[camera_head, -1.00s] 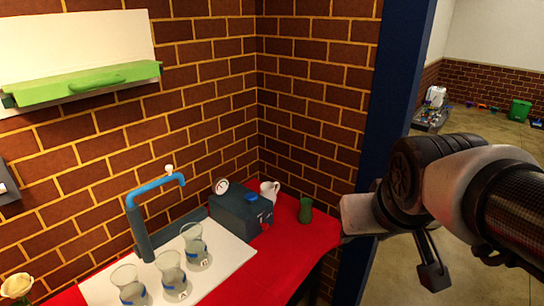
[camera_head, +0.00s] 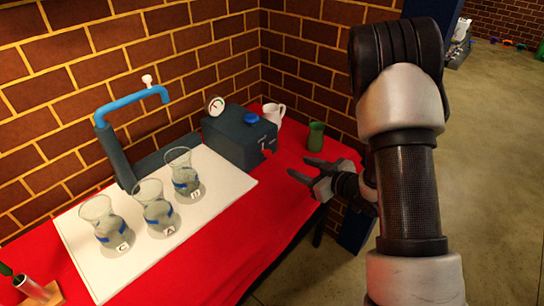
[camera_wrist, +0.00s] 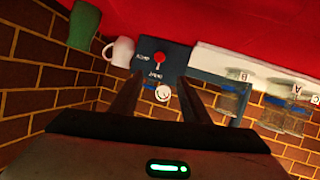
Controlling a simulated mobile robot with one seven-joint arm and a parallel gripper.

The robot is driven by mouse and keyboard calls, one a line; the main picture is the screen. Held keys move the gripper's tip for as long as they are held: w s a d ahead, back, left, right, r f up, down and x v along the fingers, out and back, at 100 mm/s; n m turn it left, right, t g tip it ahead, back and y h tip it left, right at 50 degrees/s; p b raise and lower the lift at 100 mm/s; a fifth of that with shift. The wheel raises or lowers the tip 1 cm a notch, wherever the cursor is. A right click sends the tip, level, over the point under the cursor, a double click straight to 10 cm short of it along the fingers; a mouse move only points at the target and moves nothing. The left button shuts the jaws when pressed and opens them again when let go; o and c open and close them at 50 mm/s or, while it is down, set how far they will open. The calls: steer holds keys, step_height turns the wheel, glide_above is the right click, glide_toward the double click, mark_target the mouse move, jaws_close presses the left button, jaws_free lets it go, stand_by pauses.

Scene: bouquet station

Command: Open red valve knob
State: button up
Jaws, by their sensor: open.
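The red valve knob (camera_wrist: 158,57) shows in the wrist view on the labelled face of the dark blue-grey pump box (camera_wrist: 168,52). A round gauge (camera_head: 216,106) and a blue button (camera_head: 251,118) are on the box.
A green vase (camera_head: 315,137) and a white mug (camera_head: 274,113) stand right of the box. Several glass vases (camera_head: 155,207) stand on a white board (camera_head: 225,185) below a blue tap (camera_head: 135,102). Brick walls close off the back; floor is open at right.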

mark_target(269, 154)
steer(key=b+x, duration=0.1)
steer(key=x, duration=1.6)
steer(key=shift+w+b, duration=0.15)
steer(key=shift+b, duration=0.15)
steer(key=shift+c, duration=0.4)
steer(key=c, duration=0.9)
steer(key=shift+c, duration=0.2)
